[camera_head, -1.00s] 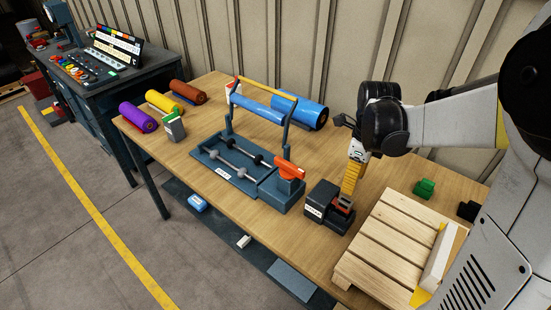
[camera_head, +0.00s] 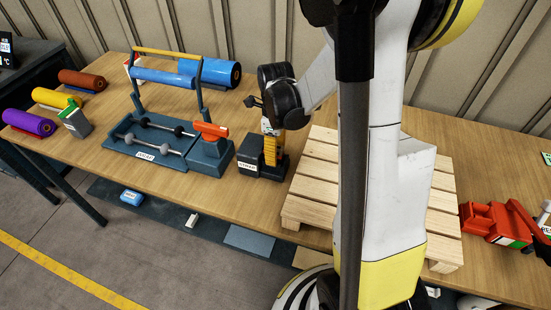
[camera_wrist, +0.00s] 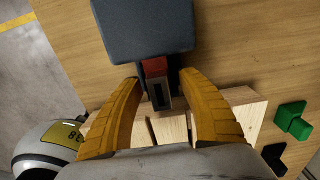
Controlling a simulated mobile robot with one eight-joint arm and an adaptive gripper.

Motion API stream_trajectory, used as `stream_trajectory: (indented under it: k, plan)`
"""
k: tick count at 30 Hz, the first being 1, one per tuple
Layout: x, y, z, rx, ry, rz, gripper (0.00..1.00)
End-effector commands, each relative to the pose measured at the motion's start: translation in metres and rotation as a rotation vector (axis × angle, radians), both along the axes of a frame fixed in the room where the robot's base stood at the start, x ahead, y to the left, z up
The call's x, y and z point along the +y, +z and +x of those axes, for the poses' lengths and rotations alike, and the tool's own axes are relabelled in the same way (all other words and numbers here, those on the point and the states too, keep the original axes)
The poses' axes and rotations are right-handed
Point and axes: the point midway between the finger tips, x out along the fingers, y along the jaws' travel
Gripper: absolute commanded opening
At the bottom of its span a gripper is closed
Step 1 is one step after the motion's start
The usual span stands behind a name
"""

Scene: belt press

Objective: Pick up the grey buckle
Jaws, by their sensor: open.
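A small grey slotted piece (camera_wrist: 162,92), which looks like the grey buckle, sits at the mouth of a dark box (camera_wrist: 145,28) beside a red part (camera_wrist: 154,67). In the wrist view my gripper (camera_wrist: 158,84) is open, with one yellow finger on each side of the grey piece and a gap on both sides. In the head view my gripper (camera_head: 271,150) points down at the right end of the labelled dark box (camera_head: 254,165). There the grey piece is hidden by my fingers.
A wooden pallet (camera_head: 308,177) is right of the box, partly behind my arm. A blue-grey roller stand (camera_head: 118,146) is left of it. Green (camera_wrist: 293,119) and black (camera_wrist: 273,157) pieces lie right in the wrist view. A red tool (camera_head: 490,220) is far right.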

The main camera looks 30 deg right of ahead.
Motion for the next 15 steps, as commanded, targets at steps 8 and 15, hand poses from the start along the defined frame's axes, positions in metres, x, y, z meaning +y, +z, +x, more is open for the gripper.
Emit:
stream_trajectory:
  k: [8,15]
  plan:
    - [0.0000,0.0013,0.0000,0.000,0.000,0.000,0.12]
    - [0.0000,0.0013,0.0000,0.000,0.000,0.000,0.00]
